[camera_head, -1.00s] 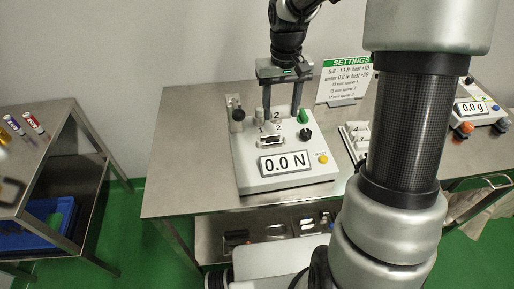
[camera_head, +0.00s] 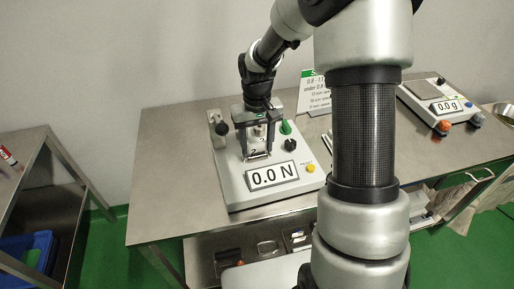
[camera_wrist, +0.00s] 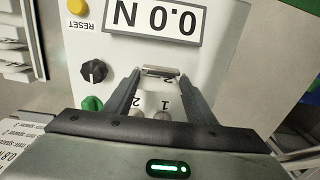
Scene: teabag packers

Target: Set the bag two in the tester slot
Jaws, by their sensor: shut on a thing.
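The tester is a white box (camera_head: 232,189) with a display reading 0.0 N (camera_head: 273,175); it also shows upside down in the wrist view (camera_wrist: 213,70). My gripper (camera_head: 257,153) points down over its slot area, behind the display. The fingers hide most of the slot.
A green button (camera_head: 286,127), black knob (camera_head: 290,145) and yellow reset button (camera_head: 310,168) sit on the tester's right side. A black clamp knob (camera_head: 222,129) stands at its left. A scale (camera_head: 436,98) stands at the right. The steel table (camera_head: 165,150) is clear at left.

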